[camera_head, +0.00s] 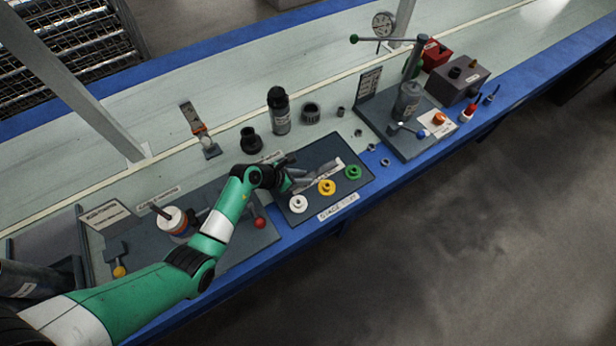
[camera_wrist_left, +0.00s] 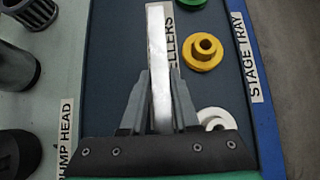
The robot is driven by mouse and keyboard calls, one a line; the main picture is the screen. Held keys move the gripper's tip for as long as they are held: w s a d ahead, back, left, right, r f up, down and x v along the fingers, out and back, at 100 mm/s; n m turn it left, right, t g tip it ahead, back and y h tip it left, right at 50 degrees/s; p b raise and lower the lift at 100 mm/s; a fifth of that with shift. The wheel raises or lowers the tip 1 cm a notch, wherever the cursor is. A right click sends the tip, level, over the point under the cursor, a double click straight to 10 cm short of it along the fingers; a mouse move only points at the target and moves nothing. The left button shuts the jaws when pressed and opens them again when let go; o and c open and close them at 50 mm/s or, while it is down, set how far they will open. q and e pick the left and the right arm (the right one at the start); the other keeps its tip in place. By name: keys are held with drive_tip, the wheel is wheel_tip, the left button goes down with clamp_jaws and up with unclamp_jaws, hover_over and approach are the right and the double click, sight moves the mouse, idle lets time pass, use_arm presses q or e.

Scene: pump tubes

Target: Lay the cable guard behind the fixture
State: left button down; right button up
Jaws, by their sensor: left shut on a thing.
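My left gripper (camera_head: 308,178) is low over the dark stage tray (camera_head: 331,145), reaching in from the left. In the left wrist view its fingers (camera_wrist_left: 160,95) are shut on a thin pale metallic strip (camera_wrist_left: 158,60), likely the cable guard, which points away from the wrist. Its far end lies over the tray's impeller label. A dark plate fixture (camera_head: 245,238) with a stacked white and orange part lies left of the tray. A press fixture (camera_head: 408,100) with a long top handle stands to the right. I cannot tell which fixture is meant. My right gripper is not in view.
White (camera_head: 298,203), yellow (camera_head: 327,187) and green (camera_head: 353,172) impellers sit on the tray beside the gripper. A grey box (camera_head: 457,80) stands at the right. The pale bench strip behind is mostly clear.

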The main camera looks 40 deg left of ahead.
use_arm(q)
wheel_tip(320, 180, up, 10)
drive_tip(key=p, duration=0.6)
drive_tip(key=shift+p, duration=0.3)
